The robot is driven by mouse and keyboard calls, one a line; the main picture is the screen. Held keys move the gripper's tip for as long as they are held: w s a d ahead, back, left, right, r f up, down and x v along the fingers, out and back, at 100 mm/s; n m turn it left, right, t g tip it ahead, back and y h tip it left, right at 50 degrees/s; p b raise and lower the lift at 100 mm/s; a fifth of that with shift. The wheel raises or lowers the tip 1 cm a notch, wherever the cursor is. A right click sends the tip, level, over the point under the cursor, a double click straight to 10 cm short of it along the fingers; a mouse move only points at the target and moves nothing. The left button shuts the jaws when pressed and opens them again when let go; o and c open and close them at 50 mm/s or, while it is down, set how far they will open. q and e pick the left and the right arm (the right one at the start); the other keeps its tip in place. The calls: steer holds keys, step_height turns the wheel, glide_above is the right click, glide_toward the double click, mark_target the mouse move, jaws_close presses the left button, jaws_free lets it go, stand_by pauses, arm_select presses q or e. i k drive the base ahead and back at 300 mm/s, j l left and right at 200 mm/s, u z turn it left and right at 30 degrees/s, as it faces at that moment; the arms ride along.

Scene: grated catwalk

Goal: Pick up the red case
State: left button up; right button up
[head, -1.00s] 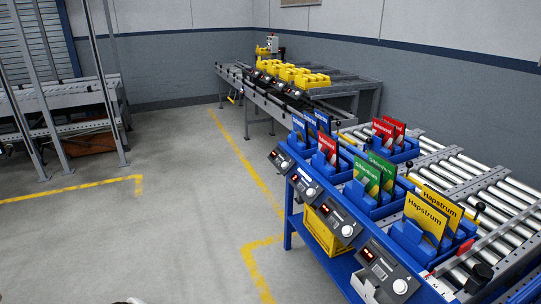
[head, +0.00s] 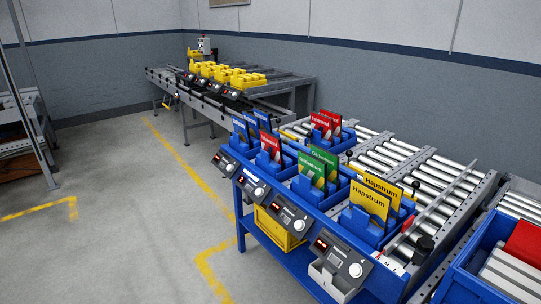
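A red case-like object (head: 525,244) lies in a blue bin (head: 462,283) at the right edge, cut off by the frame. Beside it in the bin are pale grey or white items. Other red, flat cases (head: 321,124) stand upright in a blue holder at the back of the near station, and one more red case (head: 270,144) stands in the holder to its left. I cannot tell which red thing is the case meant. Neither of my grippers is in view.
Green cases (head: 318,168) and yellow cases (head: 371,206) stand in blue holders beside the roller conveyor (head: 425,170). Control boxes with knobs (head: 340,257) line the near edge. A far table holds yellow bins (head: 225,76). The floor (head: 130,220) on the left is clear.

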mark_target(272, 144)
steer(key=z, duration=1.7)
steer(key=i+j+u, duration=0.1)
steer(key=j, duration=0.15)
steer(key=i+j+u, duration=0.15)
steer(key=j, duration=0.15)
